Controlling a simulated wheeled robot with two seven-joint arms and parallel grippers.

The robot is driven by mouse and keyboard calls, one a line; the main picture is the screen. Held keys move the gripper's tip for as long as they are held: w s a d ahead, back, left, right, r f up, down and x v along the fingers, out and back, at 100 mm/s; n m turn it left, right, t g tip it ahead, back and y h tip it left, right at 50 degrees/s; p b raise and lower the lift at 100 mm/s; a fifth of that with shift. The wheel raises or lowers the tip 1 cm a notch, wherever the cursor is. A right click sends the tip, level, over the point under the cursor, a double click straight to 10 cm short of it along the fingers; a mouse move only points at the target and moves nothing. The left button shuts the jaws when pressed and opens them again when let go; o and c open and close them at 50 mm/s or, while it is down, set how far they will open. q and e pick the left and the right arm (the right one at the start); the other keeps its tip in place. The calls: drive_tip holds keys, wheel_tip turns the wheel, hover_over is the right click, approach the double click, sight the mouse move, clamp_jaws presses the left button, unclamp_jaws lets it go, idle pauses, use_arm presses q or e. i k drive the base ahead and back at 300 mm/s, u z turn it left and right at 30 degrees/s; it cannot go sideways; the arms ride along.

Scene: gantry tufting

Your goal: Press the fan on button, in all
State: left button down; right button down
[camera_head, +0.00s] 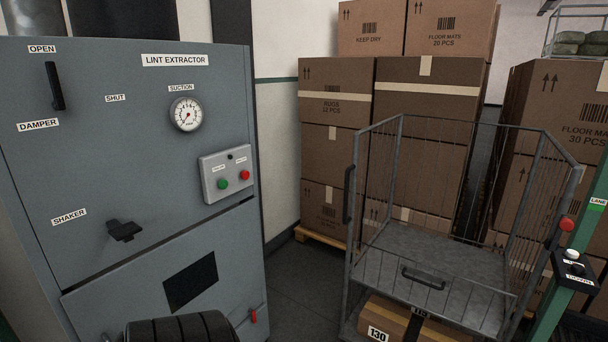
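The lint extractor (130,200) is a grey cabinet filling the left of the head view. A light grey control box (211,192) is mounted on the right part of its front. The box carries a green button (222,184) on the left and a red button (244,175) on the right. Each has a small white label above it, too small to read surely. A small dark round spot (230,157), perhaps an unlit lamp, sits above them. Neither of my grippers shows, and nothing covers the buttons.
The cabinet also has a damper handle (55,86), a suction gauge (186,114) and a shaker handle (125,231). A black ribbed round shape (180,328) stands at the bottom edge. A wire cage trolley (430,255) stands right of the cabinet, before stacked cartons (420,110). Bare floor (300,275) lies between.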

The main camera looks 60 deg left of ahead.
sight(223, 184)
drive_tip(key=u, duration=0.2)
drive_tip(key=i, duration=1.35)
drive_tip(key=u, duration=1.45)
drive_tip(key=i, duration=0.9)
drive_tip(key=u, duration=0.9)
